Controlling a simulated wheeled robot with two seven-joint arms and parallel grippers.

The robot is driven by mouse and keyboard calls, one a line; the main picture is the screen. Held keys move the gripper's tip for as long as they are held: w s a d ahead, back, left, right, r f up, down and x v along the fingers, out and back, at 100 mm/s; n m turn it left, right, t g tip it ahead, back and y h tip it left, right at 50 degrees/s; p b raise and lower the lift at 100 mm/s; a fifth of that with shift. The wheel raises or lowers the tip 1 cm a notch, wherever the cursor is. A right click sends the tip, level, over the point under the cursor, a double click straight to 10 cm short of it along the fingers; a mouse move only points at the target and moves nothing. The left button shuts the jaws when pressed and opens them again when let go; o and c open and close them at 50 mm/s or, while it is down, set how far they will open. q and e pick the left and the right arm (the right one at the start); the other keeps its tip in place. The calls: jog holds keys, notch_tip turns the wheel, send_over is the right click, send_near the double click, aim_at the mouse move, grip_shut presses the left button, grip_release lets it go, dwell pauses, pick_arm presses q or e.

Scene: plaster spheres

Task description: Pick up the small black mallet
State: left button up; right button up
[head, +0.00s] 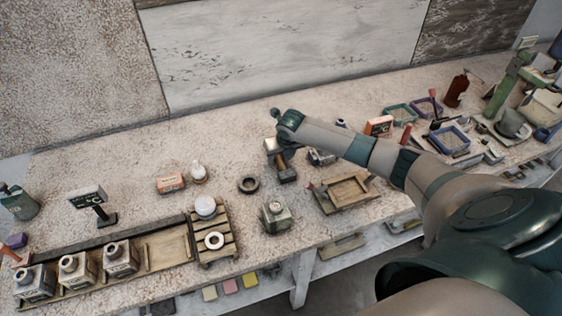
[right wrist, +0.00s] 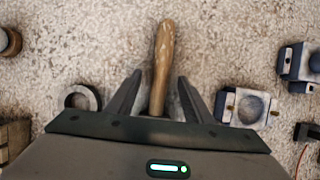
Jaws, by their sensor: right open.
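The small black mallet shows in the right wrist view as a wooden handle (right wrist: 164,55) lying on the speckled bench top, pointing away from me. Its near end passes between my right gripper's fingers, and its head is hidden behind the gripper body. My right gripper (right wrist: 160,82) is open, with one finger on each side of the handle and a gap on both sides. In the head view my right gripper (head: 281,160) hangs low at the middle of the bench. Dark and brown parts there blend, so I cannot clearly separate mallet from gripper. My left gripper is not in view.
A dark ring (head: 248,185) lies left of the gripper and a mold with a round hollow (right wrist: 247,107) lies right. The bench behind is clear.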

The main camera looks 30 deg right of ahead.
jog(key=shift+w+f, duration=0.1)
jog(key=shift+f, duration=0.3)
grip_shut()
jog(key=shift+r, duration=0.1)
